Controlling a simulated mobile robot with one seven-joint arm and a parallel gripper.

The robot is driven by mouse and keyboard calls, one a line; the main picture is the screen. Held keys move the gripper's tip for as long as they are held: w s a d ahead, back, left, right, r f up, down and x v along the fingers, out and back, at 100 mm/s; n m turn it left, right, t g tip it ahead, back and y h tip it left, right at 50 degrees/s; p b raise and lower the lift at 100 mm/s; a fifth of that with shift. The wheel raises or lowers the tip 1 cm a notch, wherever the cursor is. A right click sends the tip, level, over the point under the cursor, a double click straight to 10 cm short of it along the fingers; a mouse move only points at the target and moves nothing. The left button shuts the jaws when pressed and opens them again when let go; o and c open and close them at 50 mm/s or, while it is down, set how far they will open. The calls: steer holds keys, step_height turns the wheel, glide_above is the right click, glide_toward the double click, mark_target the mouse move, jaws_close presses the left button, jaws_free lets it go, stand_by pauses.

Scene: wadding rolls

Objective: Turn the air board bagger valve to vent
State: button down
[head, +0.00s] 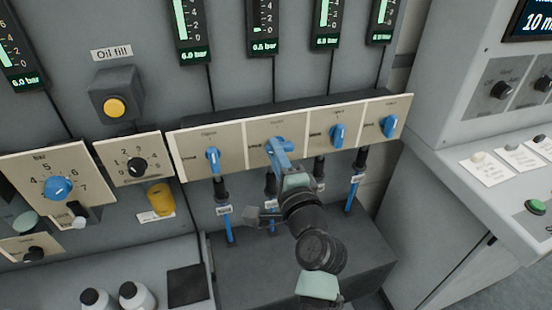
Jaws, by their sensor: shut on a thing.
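A row of cream valve plates runs along the air board (230,165), each with a blue handle; their lettering is too small to read, so I cannot tell which is the bagger's. My gripper (280,150) is at the second plate from the left, shut on the second valve's blue handle (273,143). My gripper and wrist hide part of this handle, so its exact angle is unclear. The first blue handle (212,156), the third (337,135) and the fourth (389,126) stand free, roughly upright.
Gauges (262,25) hang above the plates. Blue hoses (227,225) with tags drop below them. A yellow oil-fill button (115,106), a regulator knob (58,188) and a yellow cylinder (160,198) are at left. A grey control console (440,110) stands at right.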

steer(key=shift+f+n+b, duration=0.15)
steer(key=shift+n+b, duration=0.15)
steer(key=shift+n, duration=0.3)
steer(key=c, duration=0.8)
jaws_free()
steer(key=shift+o, duration=0.2)
steer(key=v, duration=1.3)
